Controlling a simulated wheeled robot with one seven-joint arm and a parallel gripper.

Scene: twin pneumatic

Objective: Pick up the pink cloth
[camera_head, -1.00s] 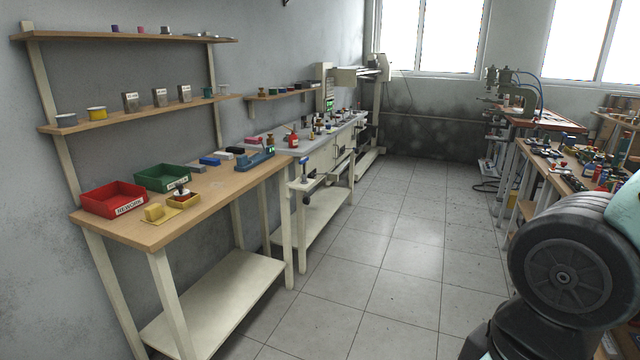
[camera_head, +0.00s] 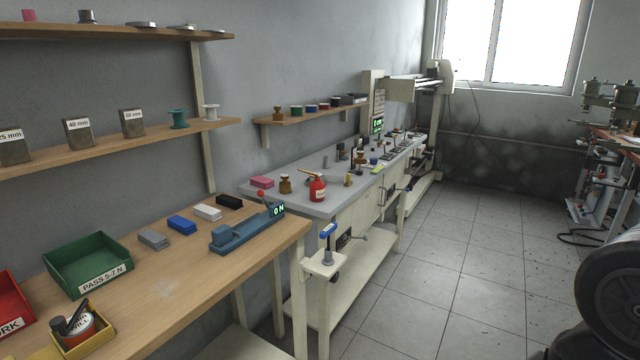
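A small pink folded piece (camera_head: 262,182), which looks like the pink cloth, lies at the near left corner of the grey-topped bench (camera_head: 290,200), close to the wall. A brown bottle (camera_head: 285,185) stands just right of it, and a red bottle (camera_head: 317,190) stands further right near the bench's front edge. My gripper is out of view; only a dark round part of my arm shows at the lower right.
A wooden table (camera_head: 165,285) in front holds a green bin (camera_head: 88,262), a red bin (camera_head: 10,305), a yellow tray (camera_head: 85,335), several small blocks and a blue device (camera_head: 245,232). A small vise stand (camera_head: 325,262) juts into the aisle. The tiled floor (camera_head: 440,270) is clear.

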